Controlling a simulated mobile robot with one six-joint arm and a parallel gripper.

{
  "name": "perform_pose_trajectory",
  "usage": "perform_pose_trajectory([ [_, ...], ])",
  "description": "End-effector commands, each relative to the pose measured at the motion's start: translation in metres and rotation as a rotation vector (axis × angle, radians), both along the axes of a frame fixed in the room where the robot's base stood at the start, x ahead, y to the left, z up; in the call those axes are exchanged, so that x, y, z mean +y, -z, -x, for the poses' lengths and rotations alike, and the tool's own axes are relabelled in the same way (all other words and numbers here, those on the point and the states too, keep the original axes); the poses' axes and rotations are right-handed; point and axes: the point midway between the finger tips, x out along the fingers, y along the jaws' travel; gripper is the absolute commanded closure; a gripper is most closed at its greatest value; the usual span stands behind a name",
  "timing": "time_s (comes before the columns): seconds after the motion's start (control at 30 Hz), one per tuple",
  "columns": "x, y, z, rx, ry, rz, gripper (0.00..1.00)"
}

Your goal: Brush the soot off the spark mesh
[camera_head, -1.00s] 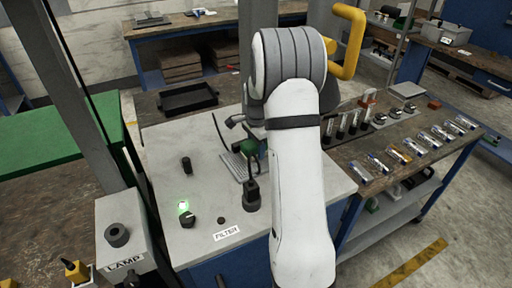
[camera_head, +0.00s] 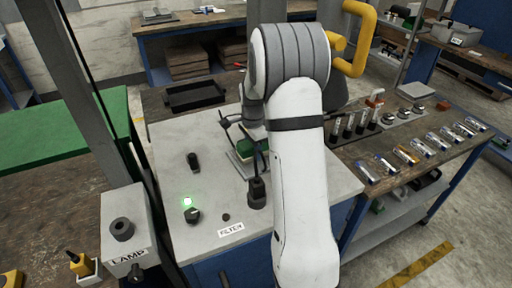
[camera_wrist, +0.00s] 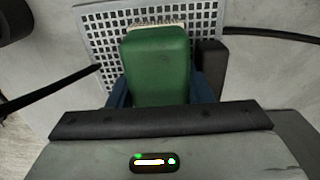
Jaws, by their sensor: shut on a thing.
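A green brush block (camera_wrist: 157,62) with pale bristles (camera_wrist: 156,27) along its far edge fills the middle of the wrist view. My gripper (camera_wrist: 160,93) is shut on it, with a blue finger on each side. The spark mesh (camera_wrist: 92,38), a light grey perforated plate, lies beyond and under the brush. Whether the bristles touch it cannot be told. In the head view the green brush (camera_head: 244,147) is over the mesh (camera_head: 237,163), partly hidden by my arm. Soot cannot be made out on the visible part of the mesh.
The grey cabinet top holds a black knob (camera_head: 192,215), a lit green lamp (camera_head: 187,202), a black post (camera_head: 257,194) and a FILTER label (camera_head: 231,229). A LAMP box (camera_head: 125,228) stands left. A dark cable (camera_wrist: 270,35) runs beside the mesh.

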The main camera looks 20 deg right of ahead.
Motion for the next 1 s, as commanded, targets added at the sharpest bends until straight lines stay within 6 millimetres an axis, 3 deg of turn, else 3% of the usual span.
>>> perform_pose_trajectory([
  [0.17,0.012,-0.001,0.001,0.0,-0.002,0.0,0.73],
  [0.47,0.012,-0.001,0.001,0.0,-0.001,0.0,0.73],
  [1.0,-0.013,0.001,-0.001,0.001,-0.001,0.0,0.73],
])
